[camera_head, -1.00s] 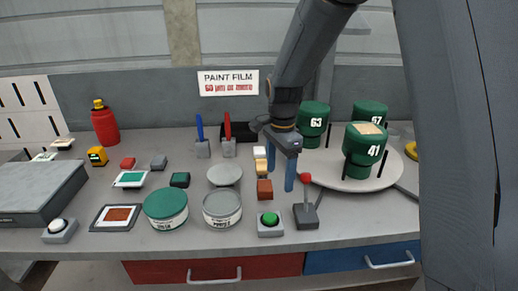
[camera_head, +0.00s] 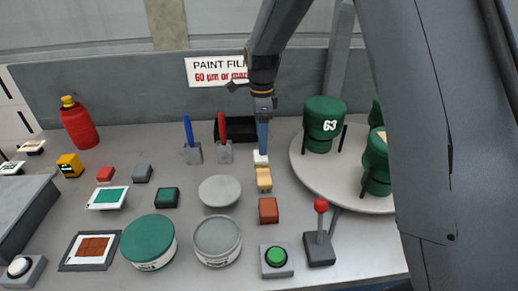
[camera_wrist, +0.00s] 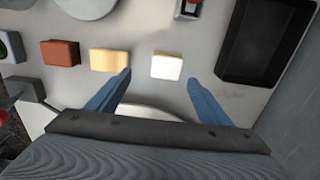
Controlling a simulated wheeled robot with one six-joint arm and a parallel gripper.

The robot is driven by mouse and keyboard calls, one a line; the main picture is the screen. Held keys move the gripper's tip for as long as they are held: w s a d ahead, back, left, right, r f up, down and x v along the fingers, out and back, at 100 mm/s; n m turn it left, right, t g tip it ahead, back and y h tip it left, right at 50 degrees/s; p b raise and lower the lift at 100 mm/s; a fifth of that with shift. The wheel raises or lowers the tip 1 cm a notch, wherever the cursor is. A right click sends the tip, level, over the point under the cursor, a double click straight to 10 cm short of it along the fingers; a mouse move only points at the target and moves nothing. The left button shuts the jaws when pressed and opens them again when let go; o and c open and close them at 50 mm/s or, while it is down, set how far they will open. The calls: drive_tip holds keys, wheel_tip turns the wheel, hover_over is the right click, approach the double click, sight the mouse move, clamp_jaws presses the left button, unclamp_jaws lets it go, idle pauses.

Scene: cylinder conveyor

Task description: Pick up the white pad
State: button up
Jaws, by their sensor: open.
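The white pad (camera_wrist: 167,67) is a small block with a white top and a yellowish lower edge. It lies on the table, between and a little beyond my open fingertips in the wrist view. In the head view the white pad (camera_head: 260,158) shows just below my gripper (camera_head: 262,145), partly hidden by it. My gripper (camera_wrist: 158,78) is open and empty, one blue finger on each side of the pad. The left finger's tip is close to the tan pad (camera_wrist: 109,60).
A brown-red block (camera_wrist: 60,53) lies in line beyond the tan pad. A black tray (camera_wrist: 265,40) stands close to the right finger. A turntable (camera_head: 318,182) with green cans is at the right. A red-knobbed lever (camera_head: 320,235) stands in front.

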drive_tip(key=shift+w+f, duration=0.15)
drive_tip(key=shift+w, duration=0.1)
drive_tip(key=shift+f, duration=0.35)
drive_tip(key=shift+w+f+p, duration=0.2)
drive_tip(key=shift+f+p, duration=0.55)
drive_tip(key=shift+f, duration=0.95)
drive_tip(key=shift+w+f+p, duration=0.2)
drive_tip(key=shift+f+p, duration=0.5)
drive_tip(key=shift+f, duration=0.95)
drive_tip(key=c, duration=1.1)
drive_tip(key=shift+c, duration=0.2)
wheel_tip(320, 180, up, 10)
drive_tip(key=b, duration=0.3)
